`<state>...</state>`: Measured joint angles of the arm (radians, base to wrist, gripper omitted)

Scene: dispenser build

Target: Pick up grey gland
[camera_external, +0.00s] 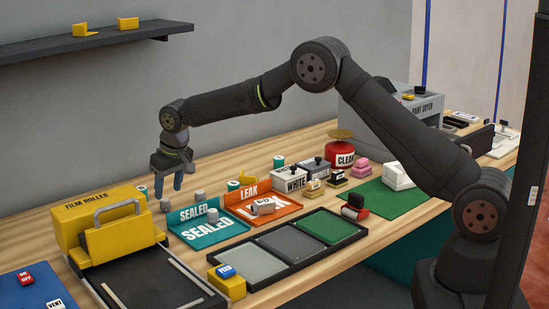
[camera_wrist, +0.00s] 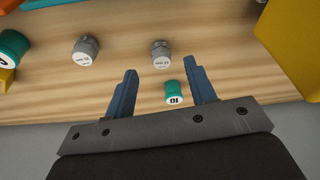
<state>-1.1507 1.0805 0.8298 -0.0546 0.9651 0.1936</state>
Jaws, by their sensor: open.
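Two small grey ribbed fittings with pale, marked end faces stand on the wooden bench; both look like glands. One grey gland (camera_wrist: 161,52) lies just beyond and between my fingertips in the wrist view; it appears in the external view (camera_external: 164,206) below my gripper. The other grey gland (camera_wrist: 86,50) is left of my fingers, and it also shows in the external view (camera_external: 199,196). The markings are too small to read surely. My gripper (camera_wrist: 162,66) is open and empty above the bench, also seen in the external view (camera_external: 169,188), with blue fingers pointing down.
A teal cylinder (camera_wrist: 175,93) stands between my fingers in the wrist view. The yellow film roller (camera_external: 110,225) is close by on the left. The teal SEALED tray (camera_external: 200,232) and orange LEAK tray (camera_external: 285,207), each holding a grey part, lie to the right.

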